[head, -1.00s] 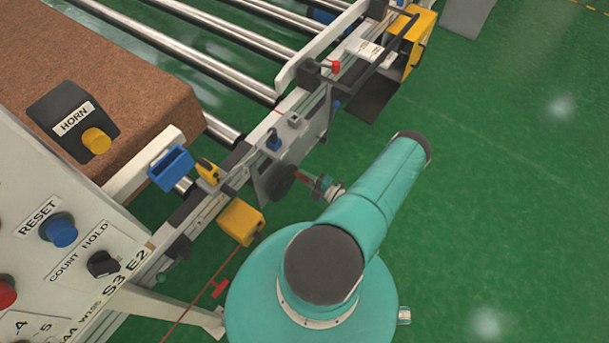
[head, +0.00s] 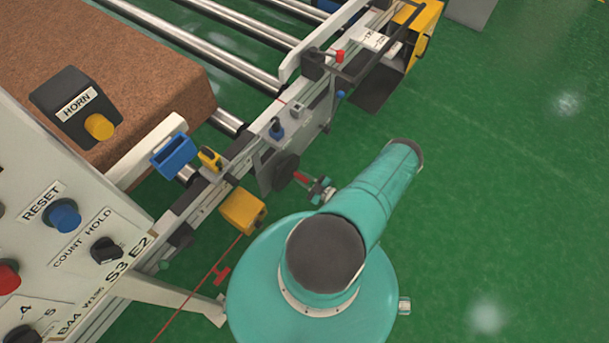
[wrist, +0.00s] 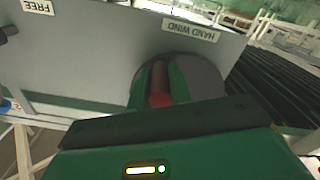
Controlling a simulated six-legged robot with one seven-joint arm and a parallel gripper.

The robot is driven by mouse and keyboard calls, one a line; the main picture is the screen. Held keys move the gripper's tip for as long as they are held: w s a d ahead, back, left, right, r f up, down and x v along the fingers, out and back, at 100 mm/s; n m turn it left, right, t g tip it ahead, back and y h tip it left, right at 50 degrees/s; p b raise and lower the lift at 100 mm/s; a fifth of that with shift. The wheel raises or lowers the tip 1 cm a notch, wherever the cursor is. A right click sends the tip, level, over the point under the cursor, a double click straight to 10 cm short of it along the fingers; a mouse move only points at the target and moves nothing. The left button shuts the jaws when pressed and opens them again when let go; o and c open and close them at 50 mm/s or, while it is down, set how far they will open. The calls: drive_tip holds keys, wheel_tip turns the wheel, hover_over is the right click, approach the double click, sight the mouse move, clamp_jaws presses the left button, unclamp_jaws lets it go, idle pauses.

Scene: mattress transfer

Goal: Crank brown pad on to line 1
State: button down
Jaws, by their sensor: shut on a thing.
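The brown pad (head: 120,75) lies flat on the steel rollers (head: 220,65) at the upper left of the head view. Its right end is on the rollers, short of a thin red mark (head: 283,101) on the side rail. A dark crank wheel (head: 285,166) with a red handle (head: 300,177) sits on the rail's near side. My gripper (head: 315,186) is at this handle. In the wrist view, the gripper (wrist: 160,80) is closed around the red handle (wrist: 159,98), in front of the wheel (wrist: 205,78) under a "HAND WIND" label.
A control panel (head: 130,225) with a yellow HORN button (head: 99,127) stands at the left. A blue holder (head: 173,153) and yellow boxes (head: 243,210) are fixed along the rail. The green floor (head: 500,200) at the right is clear.

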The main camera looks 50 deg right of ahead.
drive_tip(key=shift+a+f+m, duration=0.2)
drive_tip(key=shift+a+m, duration=0.1)
drive_tip(key=shift+m, duration=0.3)
drive_tip(key=shift+a, duration=0.1)
drive_tip(key=c, duration=1.3)
unclamp_jaws()
drive_tip(key=s, duration=1.4)
drive_tip(key=shift+d, duration=0.25)
